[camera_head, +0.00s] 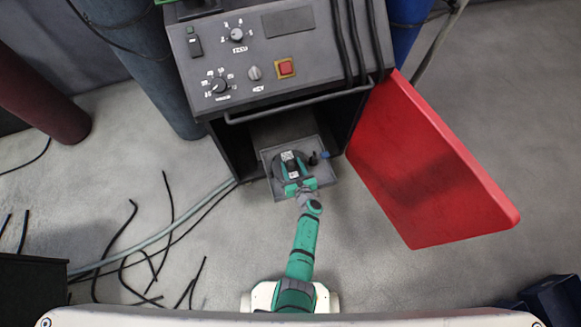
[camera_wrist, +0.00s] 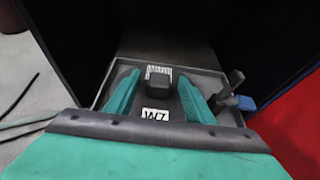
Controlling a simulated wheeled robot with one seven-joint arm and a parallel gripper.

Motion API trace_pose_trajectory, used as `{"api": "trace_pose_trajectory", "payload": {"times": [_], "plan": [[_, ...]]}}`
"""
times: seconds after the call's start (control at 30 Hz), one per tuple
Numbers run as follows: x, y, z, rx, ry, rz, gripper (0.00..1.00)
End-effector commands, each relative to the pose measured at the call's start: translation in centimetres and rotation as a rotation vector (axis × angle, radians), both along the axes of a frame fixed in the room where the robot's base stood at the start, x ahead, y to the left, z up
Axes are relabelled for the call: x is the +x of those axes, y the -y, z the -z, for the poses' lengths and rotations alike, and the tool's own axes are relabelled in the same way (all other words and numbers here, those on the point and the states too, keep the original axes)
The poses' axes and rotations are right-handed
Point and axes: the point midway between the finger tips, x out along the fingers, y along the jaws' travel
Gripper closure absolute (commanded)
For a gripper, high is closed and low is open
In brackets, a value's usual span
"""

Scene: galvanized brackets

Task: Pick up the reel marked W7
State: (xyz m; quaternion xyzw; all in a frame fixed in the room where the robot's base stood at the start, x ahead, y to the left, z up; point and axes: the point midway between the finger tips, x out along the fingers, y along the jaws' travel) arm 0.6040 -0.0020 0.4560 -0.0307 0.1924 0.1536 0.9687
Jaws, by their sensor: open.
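A dark round reel (camera_head: 279,172) lies in a shallow grey tray at the mouth of an open machine cabinet. In the wrist view, the reel has a white label (camera_wrist: 155,115) that seems to read W7, and a dark raised block (camera_wrist: 158,78) at its middle. A second white label with fine print shows behind the block. My gripper (camera_head: 295,180) is over the reel from the front. In the wrist view, its two teal fingers (camera_wrist: 157,85) are open, one on each side of the block, with nothing clearly gripped. The fingers and palm hide part of the reel.
The grey tray (camera_head: 328,183) sticks out of the dark cabinet (camera_head: 228,152), whose walls stand close on both sides. A blue-tipped lever (camera_wrist: 245,103) is at the tray's right. A red door (camera_head: 420,170) hangs open at right. Loose cables (camera_head: 130,245) lie on the floor at left.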

Motion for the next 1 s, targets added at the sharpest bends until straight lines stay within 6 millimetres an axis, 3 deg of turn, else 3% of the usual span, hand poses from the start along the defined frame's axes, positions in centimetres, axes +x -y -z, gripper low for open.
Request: {"api": "trace_pose_trajectory", "payload": {"times": [0.2,0.5,0.53,0.73,1.0], "plan": [[1.7,-0.6,0.8,0.001,-0.002,0.001,0.52],[1.9,-0.6,0.9,0.000,0.000,0.000,0.52],[2.0,-0.6,0.9,0.000,0.000,0.000,0.54],[1.9,-0.6,0.9,0.000,0.000,0.000,1.00],[1.9,-0.6,0.9,0.001,0.000,0.001,1.00]]}}
